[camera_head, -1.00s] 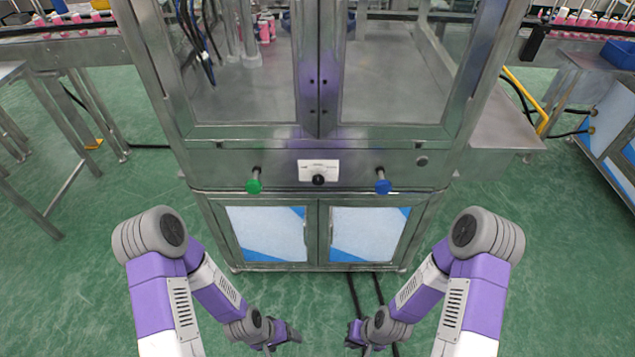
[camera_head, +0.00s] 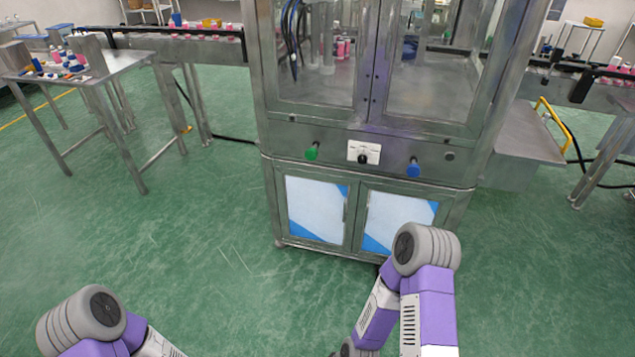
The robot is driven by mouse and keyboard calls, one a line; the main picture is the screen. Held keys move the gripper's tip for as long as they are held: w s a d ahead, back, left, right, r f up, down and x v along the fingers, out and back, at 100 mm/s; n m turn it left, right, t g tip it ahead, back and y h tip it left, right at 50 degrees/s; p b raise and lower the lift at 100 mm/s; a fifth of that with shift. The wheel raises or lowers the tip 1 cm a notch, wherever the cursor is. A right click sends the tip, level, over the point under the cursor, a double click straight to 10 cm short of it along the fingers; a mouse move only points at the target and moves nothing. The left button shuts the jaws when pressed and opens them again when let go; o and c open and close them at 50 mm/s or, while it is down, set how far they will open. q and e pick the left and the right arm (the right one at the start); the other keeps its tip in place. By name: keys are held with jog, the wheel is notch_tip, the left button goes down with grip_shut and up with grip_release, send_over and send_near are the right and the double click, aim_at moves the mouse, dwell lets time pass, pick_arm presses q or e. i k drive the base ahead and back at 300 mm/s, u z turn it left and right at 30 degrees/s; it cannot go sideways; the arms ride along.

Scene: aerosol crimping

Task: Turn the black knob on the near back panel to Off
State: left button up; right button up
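The black knob (camera_head: 362,159) sits at the lower part of a white label plate (camera_head: 370,148) on the machine's steel back panel (camera_head: 335,135). The plate's markings and the knob's pointer are too small to read. A green button (camera_head: 312,153) is left of the knob and a blue button (camera_head: 413,169) is right of it. My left arm shows at the lower left, but its gripper is out of frame. My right arm is at the lower right, in front of the cabinet; its gripper is out of frame below. Neither arm touches the panel.
Below the panel are cabinet doors (camera_head: 316,208). A steel table (camera_head: 70,76) with small items stands at left, and a conveyor (camera_head: 190,38) runs behind it. A steel side shelf (camera_head: 530,140) and yellow pipe (camera_head: 556,122) are at right. The green floor in front is clear.

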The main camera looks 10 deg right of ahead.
aim_at(362, 159)
jog(key=u, duration=0.85)
jog(key=i, duration=1.1)
jog(key=z, duration=0.45)
